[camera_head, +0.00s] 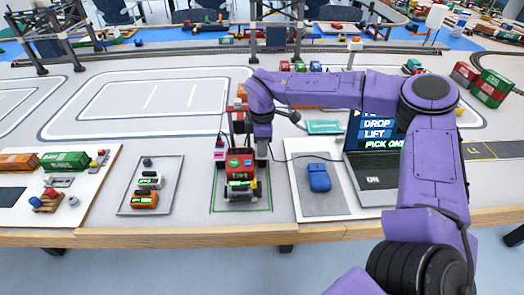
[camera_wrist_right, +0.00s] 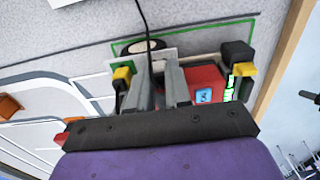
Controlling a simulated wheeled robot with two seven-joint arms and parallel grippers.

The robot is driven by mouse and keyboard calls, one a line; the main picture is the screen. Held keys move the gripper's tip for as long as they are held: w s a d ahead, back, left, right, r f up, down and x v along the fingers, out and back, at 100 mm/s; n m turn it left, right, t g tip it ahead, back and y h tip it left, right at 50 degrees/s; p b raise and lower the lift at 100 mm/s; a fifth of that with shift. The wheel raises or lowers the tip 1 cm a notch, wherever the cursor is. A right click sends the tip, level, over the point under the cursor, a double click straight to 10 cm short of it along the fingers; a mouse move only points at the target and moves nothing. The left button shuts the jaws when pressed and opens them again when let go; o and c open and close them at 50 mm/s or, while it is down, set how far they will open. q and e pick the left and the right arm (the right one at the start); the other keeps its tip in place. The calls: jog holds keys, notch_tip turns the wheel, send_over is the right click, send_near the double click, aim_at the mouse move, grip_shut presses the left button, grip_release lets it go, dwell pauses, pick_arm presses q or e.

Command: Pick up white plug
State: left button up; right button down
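My right gripper (camera_head: 262,155) points down beside a small red vehicle model (camera_head: 239,162) in the green-outlined area. In the right wrist view the two grey fingers (camera_wrist_right: 159,75) stand close together with a narrow gap. A thin dark cable (camera_wrist_right: 145,22) runs down to them. I cannot tell if anything is held between them. A pale flat piece (camera_wrist_right: 126,62) shows behind the fingertips. I cannot make out the white plug for certain; the fingers may hide it. The red model (camera_wrist_right: 206,86) is right of the fingers. My left gripper is not in view.
A laptop (camera_head: 377,185) stands at the right, and the cable runs from near it toward my gripper. A grey tray (camera_head: 172,180) holds several small items. Train containers (camera_head: 65,161) stand at the left.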

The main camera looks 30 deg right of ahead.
jog(key=shift+r, duration=0.15)
jog(key=shift+r, duration=0.35)
jog(key=s+a+r+b, duration=0.4)
jog(key=s+a+r, duration=0.4)
jog(key=s+r, duration=0.3)
jog(key=shift+s+r, duration=0.25)
jog(key=shift+r, duration=0.3)
jog(key=shift+a, duration=0.1)
jog(key=w+d+p, duration=0.4)
jog(key=w+d, duration=0.2)
jog(key=d, duration=0.7)
jog(key=w+d+p, duration=0.5)
jog(key=w+d, duration=0.1)
jog(key=d, duration=0.7)
